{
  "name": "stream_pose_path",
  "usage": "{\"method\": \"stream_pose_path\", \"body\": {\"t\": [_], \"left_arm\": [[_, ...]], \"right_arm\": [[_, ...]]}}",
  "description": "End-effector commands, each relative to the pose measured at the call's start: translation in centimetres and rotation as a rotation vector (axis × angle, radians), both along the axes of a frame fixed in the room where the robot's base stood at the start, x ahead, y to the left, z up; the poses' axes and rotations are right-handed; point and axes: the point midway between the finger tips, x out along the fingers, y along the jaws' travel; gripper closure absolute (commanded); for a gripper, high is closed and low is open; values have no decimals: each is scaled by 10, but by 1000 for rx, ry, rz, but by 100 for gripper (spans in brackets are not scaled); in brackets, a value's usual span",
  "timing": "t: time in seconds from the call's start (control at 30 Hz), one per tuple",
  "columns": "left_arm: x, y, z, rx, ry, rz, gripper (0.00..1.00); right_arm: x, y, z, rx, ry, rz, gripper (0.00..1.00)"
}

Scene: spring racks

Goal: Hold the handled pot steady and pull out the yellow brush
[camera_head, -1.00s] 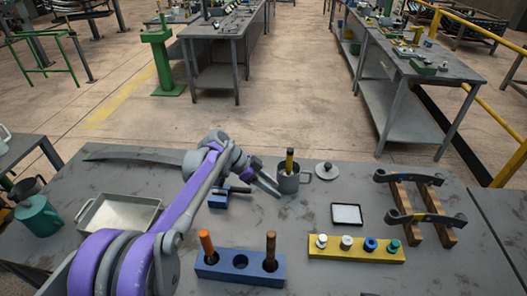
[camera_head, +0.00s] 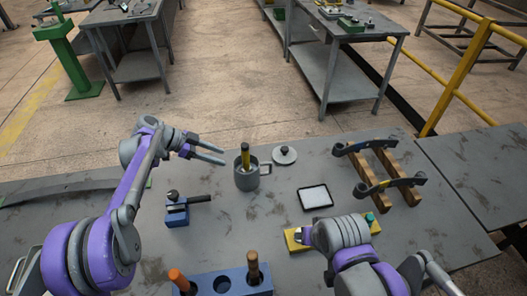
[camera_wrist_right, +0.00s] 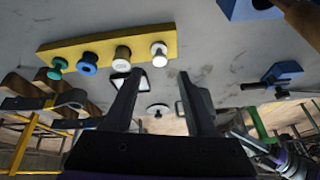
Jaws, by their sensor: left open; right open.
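The grey handled pot (camera_head: 247,181) stands on the table in the head view, its handle on the right. The yellow brush (camera_head: 245,158) stands upright in it, its dark-tipped handle above the rim; its lower end is hidden. My left gripper (camera_head: 225,155) is open and empty just left of the pot's upper part, its fingers pointing at it; I cannot tell whether they touch. My right gripper (camera_wrist_right: 160,76) is open, with nothing held between its fingers in the right wrist view. In the head view its arm is at the lower right, in front of the yellow rack.
A grey lid (camera_head: 285,155) lies right of the pot. A black-framed white tile (camera_head: 315,197) lies nearer. The yellow rack (camera_wrist_right: 105,46) holds several knobs. A blue rack (camera_head: 237,281) holds two handled tools. A blue block (camera_head: 177,214) stands left; wooden bars (camera_head: 397,178) lie right.

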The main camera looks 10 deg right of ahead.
Motion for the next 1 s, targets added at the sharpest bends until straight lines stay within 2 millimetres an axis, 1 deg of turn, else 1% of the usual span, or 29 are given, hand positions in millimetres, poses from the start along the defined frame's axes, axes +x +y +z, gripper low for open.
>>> {"method": "stream_pose_path", "body": {"t": [0.03,0.17,0.2,0.33,0.47,0.5,0.63,0.73,0.9,1.0], "left_arm": [[0,0,0,0,-1,1,50],[0,0,0,0,-1,1,50],[0,0,0,0,-1,1,50],[0,0,0,0,-1,1,50],[0,0,0,0,0,1,50],[0,0,0,0,0,1,50],[0,0,0,0,0,1,50],[0,0,0,0,0,1,50],[0,0,0,1,0,1,50],[0,0,0,0,0,1,50]], "right_arm": [[16,1,10,30,16,-61,44],[54,4,28,117,69,-266,44],[66,4,32,142,85,-331,44],[105,7,42,215,135,-543,44],[144,11,46,277,183,-759,44],[156,12,47,294,196,-827,44],[194,17,43,341,237,-1048,44],[222,20,36,369,263,-1221,44],[264,26,18,400,295,-1511,44],[283,30,6,409,305,-1659,44]]}}
